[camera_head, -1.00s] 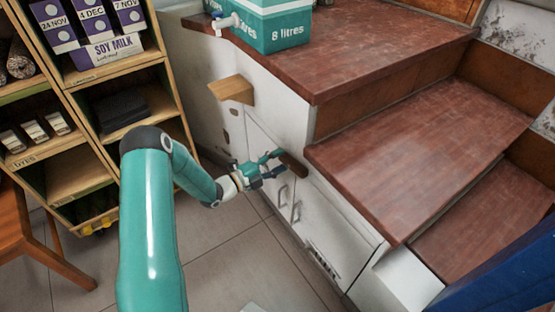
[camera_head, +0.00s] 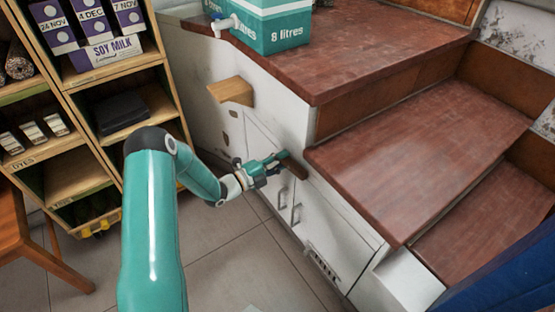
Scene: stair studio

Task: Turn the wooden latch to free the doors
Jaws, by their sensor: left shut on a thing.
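The wooden latch (camera_head: 292,165) is a dark brown bar at the top of the white cabinet doors (camera_head: 302,205), under the stair tread. It slants down to the right. My left gripper (camera_head: 278,160) is shut on the latch's left end, and its fingers hide that end. Two metal handles (camera_head: 297,213) show on the doors below the latch, and the doors look closed. My right gripper is not in view.
Red-brown stair treads (camera_head: 400,150) rise above and right of the doors. A small wooden block (camera_head: 232,91) juts from the white wall. A shelf unit (camera_head: 75,185) stands left, with a chair (camera_head: 35,245) before it. Tiled floor (camera_head: 235,265) is clear.

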